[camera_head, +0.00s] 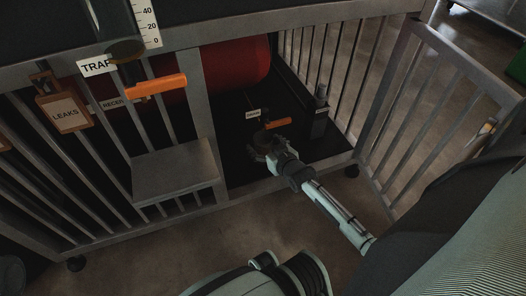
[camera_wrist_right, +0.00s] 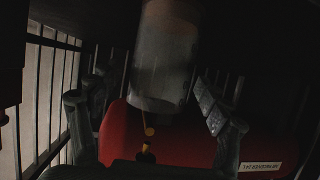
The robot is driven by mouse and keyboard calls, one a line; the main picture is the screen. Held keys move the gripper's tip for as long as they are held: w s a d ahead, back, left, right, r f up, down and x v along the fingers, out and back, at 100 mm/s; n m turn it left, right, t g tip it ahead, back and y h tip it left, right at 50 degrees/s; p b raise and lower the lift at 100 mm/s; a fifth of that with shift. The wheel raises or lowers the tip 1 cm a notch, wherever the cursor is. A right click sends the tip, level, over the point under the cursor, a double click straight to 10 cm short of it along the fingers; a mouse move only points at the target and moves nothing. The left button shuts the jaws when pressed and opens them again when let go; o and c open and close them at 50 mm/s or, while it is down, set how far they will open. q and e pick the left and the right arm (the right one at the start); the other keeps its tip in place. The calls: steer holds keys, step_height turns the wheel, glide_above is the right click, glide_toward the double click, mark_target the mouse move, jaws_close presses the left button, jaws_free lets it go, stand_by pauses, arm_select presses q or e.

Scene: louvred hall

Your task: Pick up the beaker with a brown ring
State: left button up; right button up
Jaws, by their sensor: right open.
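My right gripper (camera_head: 268,148) reaches through the open front of a barred cabinet, low over its dark floor. In the wrist view the right gripper (camera_wrist_right: 150,112) is open, with one finger to each side of a grey, translucent cylinder. This cylinder looks like the beaker (camera_wrist_right: 163,62); no clear gap or contact with the fingers can be made out. In the head view the gripper hides most of what stands there. My left gripper is not in view.
The barred door (camera_head: 425,105) stands open at right. A grey step (camera_head: 175,172) juts out at left, below another orange handle (camera_head: 156,86).

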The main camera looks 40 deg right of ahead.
steer(key=shift+w+d+f, duration=0.1)
steer(key=shift+w+f, duration=0.1)
steer(key=shift+w, duration=0.3)
steer(key=c, duration=1.2)
steer(key=shift+c, duration=0.5)
steer(key=shift+r, duration=0.2)
